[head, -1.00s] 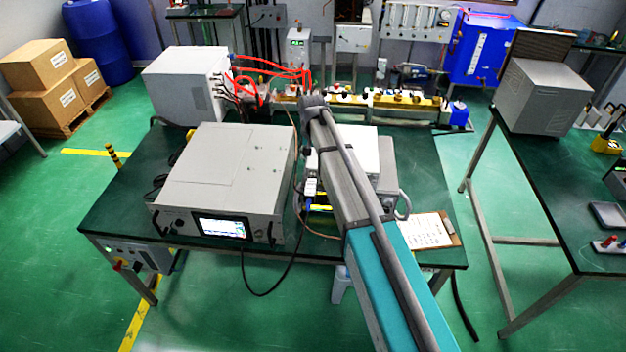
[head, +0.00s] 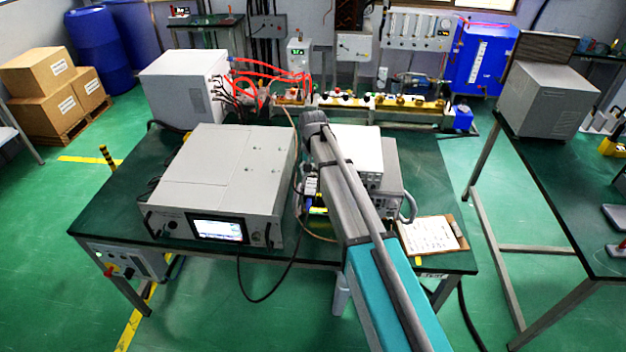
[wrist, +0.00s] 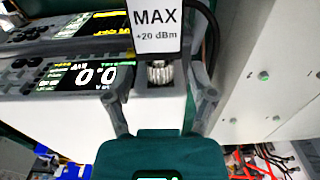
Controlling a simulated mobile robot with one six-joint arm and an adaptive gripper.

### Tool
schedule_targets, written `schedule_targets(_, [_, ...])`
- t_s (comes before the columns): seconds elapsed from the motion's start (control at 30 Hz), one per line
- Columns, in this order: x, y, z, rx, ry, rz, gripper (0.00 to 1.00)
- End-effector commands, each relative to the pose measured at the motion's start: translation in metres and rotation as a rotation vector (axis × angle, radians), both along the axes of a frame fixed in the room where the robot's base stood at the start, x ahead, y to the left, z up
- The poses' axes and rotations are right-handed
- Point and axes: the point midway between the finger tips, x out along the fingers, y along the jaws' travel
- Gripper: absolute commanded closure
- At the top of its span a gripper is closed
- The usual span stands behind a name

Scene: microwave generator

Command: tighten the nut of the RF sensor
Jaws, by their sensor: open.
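A silver knurled nut (wrist: 159,73) shows in the wrist view, just below a white tag (wrist: 155,30) reading "MAX +20 dBm". My gripper (wrist: 160,88) is open, with one grey finger on each side of the nut. Whether either finger touches the nut I cannot tell. The body of the RF sensor is not clearly made out; the tag and my gripper cover that area. In the head view my arm hides the nut and my fingers.
A meter display (wrist: 85,77) lies left of my fingers, and a pale panel (wrist: 275,85) stands at the right. In the head view, a large grey instrument (head: 228,165) with a lit screen, stacked instruments (head: 362,150) and a clipboard (head: 428,236) sit on the green table (head: 105,205).

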Motion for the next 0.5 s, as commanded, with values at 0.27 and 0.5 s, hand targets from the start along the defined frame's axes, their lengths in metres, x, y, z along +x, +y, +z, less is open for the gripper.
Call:
schedule_targets(0.27, [0.0004, -0.0009, -0.0130, 0.000, 0.000, -0.001, 0.28])
schedule_targets(0.5, [0.0004, -0.0009, -0.0133, 0.000, 0.000, -0.002, 0.28])
